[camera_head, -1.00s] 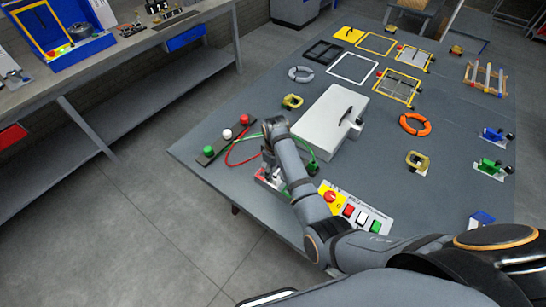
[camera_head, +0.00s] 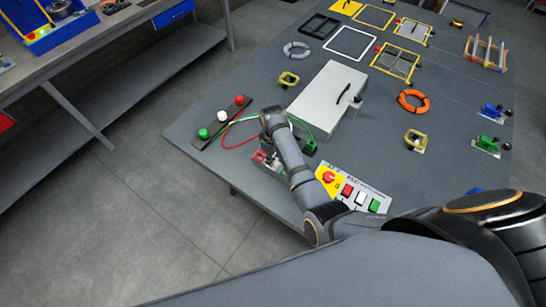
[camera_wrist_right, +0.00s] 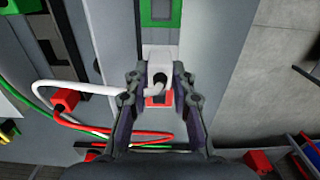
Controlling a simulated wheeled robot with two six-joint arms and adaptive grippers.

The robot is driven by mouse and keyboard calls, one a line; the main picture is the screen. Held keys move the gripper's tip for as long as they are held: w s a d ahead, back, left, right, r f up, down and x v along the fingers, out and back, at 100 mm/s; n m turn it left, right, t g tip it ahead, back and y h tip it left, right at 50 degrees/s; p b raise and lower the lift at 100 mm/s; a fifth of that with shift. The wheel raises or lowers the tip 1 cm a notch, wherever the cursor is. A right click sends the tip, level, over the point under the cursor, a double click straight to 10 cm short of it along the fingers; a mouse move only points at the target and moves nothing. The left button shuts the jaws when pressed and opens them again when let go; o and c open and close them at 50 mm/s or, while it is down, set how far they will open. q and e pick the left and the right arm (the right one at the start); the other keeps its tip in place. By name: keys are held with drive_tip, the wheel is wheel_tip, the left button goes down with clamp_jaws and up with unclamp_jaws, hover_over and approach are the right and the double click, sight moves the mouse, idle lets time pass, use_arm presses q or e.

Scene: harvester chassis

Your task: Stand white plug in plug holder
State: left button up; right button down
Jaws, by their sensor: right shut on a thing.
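The white plug (camera_wrist_right: 159,60) is a pale block with a white cable leaving it to the left; in the right wrist view it sits between my right fingertips. My right gripper (camera_wrist_right: 160,84) is shut on it. It is over the plug holder, a block with a green-framed place (camera_wrist_right: 160,10) above the plug and a red place (camera_wrist_right: 158,100) below it. In the head view the holder (camera_head: 261,157) is at the table's near left edge, partly hidden by my right arm. I cannot tell whether the plug is seated. My left gripper is not in view.
A strip with green, white and red domes (camera_head: 222,116) lies left of the holder. A loose red plug (camera_wrist_right: 64,101) and red and green cables lie beside it. A white box (camera_head: 325,95) stands behind, and a button panel (camera_head: 352,190) lies to the right.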

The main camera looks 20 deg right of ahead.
drive_tip(key=shift+r, duration=0.95)
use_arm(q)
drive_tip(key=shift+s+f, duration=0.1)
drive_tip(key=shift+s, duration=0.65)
use_arm(e)
drive_tip(key=shift+r, duration=1.7)
